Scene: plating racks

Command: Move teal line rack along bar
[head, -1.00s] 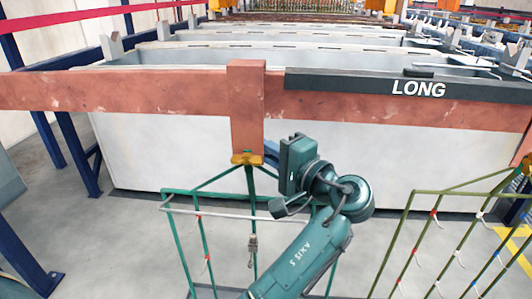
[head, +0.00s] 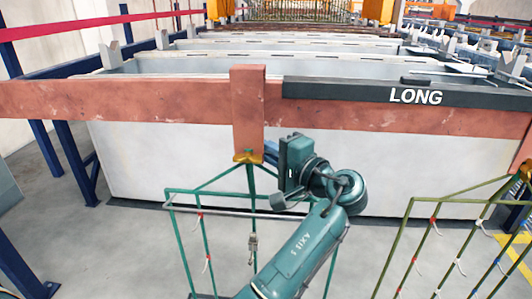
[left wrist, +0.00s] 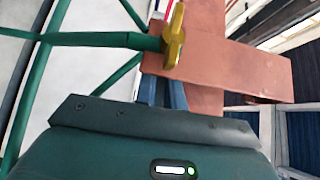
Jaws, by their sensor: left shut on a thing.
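The teal line rack (head: 206,244) is a teal wire frame with small clips. It hangs by a brass hook (head: 247,157) at the lower end of a copper-coloured upright (head: 247,110), in front of the long copper-coloured bar (head: 150,104). My left gripper (head: 271,152) is shut on the rack's top by the hook, coming from the right. In the left wrist view, its blue fingers (left wrist: 161,92) meet the rack beside the brass hook (left wrist: 174,35), partly hidden by the gripper body. My right gripper is not in view.
An olive rack (head: 410,240) hangs at the right. A dark plate marked LONG (head: 340,90) lies along the bar right of the upright. A pale tank wall (head: 150,165) stands behind the racks. Blue frame posts (head: 80,175) stand at the left. Space between the two racks is partly taken by my arm.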

